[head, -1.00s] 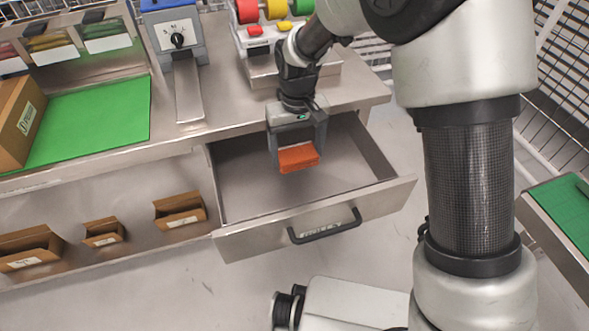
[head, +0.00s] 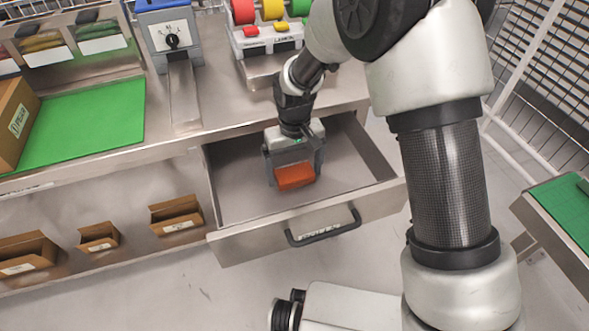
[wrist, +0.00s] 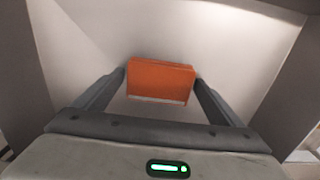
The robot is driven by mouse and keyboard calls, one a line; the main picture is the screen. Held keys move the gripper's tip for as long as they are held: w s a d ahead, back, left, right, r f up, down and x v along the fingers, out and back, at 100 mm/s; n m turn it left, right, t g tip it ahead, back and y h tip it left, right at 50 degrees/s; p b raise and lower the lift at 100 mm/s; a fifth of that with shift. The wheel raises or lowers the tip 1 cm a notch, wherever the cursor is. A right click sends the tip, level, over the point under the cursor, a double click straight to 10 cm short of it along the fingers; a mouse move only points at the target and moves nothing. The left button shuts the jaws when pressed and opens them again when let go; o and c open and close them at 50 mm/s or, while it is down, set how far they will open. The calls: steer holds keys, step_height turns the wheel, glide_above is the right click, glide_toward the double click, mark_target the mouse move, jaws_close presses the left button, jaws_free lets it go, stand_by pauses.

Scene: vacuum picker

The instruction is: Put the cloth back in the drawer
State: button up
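The cloth is a small folded orange block (head: 296,177); it also shows in the wrist view (wrist: 161,80). My gripper (head: 293,174) is shut on it, with one finger at each side. The gripper and cloth are inside the open metal drawer (head: 240,200), low over its floor. I cannot tell whether the cloth touches the floor. The drawer is pulled out from under the workbench and looks otherwise empty. Its dark handle (head: 323,228) is on the front panel.
The bench top (head: 215,105) carries a green mat (head: 85,125), a blue-grey sealing device (head: 172,40) and a stand with coloured spools (head: 270,12). Several cardboard boxes (head: 178,215) stand on the lower shelf. A green-topped table (head: 565,215) is at the right.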

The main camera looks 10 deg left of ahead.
mark_target(295, 172)
steer(key=shift+o, duration=0.3)
steer(key=shift+r, duration=0.1)
step_height(295, 172, up, 12)
steer(key=p, duration=0.2)
steer(key=shift+r+p, duration=0.15)
steer(key=shift+p, duration=0.25)
steer(key=s+d+r+m+t, duration=0.1)
steer(key=s+d+r+m, duration=0.1)
steer(key=d+r, duration=0.5)
steer(key=s+d+r+m+t, duration=0.1)
steer(key=s+d+r+t, duration=0.15)
steer(key=d+r, duration=0.5)
steer(key=s+d+r+m+t, duration=0.2)
steer(key=s+d+r+m, duration=0.1)
steer(key=s+d, duration=0.8)
steer(key=shift+s+d+r, duration=0.15)
steer(key=shift+s+d, duration=0.15)
steer(key=shift+s, duration=0.7)
steer(key=shift+a, duration=0.1)
